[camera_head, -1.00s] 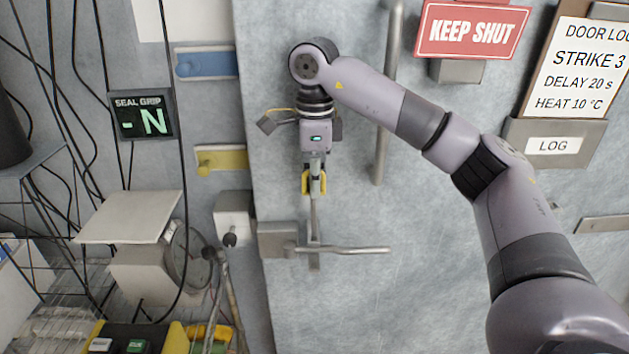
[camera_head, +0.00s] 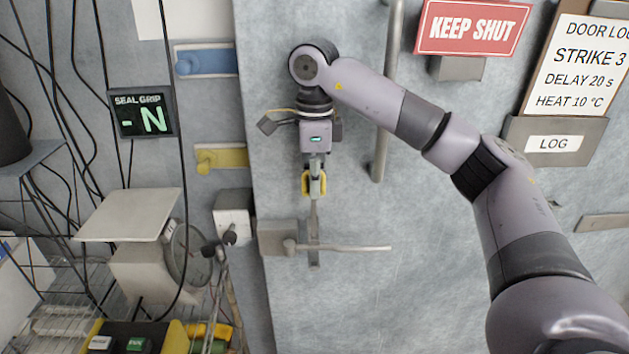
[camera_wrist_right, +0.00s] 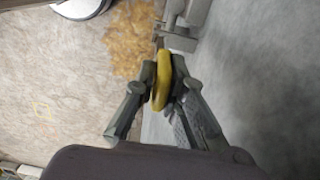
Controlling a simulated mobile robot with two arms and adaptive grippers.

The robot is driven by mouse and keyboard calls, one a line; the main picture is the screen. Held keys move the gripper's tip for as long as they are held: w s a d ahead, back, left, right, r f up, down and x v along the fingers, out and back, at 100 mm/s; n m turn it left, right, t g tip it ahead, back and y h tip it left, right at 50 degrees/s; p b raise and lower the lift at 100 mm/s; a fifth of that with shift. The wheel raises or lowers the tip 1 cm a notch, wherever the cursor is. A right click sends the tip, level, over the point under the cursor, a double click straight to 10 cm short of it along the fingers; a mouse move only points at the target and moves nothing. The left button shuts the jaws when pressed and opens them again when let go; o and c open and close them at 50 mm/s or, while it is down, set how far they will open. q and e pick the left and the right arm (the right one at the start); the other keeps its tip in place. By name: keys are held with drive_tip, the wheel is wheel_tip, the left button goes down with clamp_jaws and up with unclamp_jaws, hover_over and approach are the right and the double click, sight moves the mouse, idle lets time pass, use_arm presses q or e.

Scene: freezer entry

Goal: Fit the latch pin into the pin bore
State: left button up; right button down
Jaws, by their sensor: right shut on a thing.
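My right gripper (camera_head: 314,184) hangs fingers-down in front of the grey freezer door, above the latch. It is shut on a yellow ring-like piece, likely the latch pin's grip (camera_wrist_right: 162,82), which sits between the two fingers in the right wrist view. A thin grey upright bar (camera_head: 314,222) runs from below the fingers down to the latch; I cannot tell whether it is the pin's shaft or part of the door. The grey latch block (camera_head: 278,238) sits at the door's left edge, with a lever (camera_head: 350,249) pointing right. I cannot make out the bore opening. My left gripper is not in view.
A long upright door handle (camera_head: 383,140) stands right of the gripper. A grey box (camera_head: 232,218) is left of the latch. A scale (camera_head: 135,225) and a wire cart with several items stand lower left. The door below the lever is clear.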

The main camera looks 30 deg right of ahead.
sight(314, 234)
drive_tip(key=shift+f+b, duration=3.7)
drive_tip(key=shift+f, duration=1.85)
drive_tip(key=c, duration=1.6)
unclamp_jaws()
drive_tip(key=shift+o, duration=0.2)
drive_tip(key=shift+r, duration=0.1)
wheel_tip(314, 234, up, 12)
drive_tip(key=shift+f, duration=0.1)
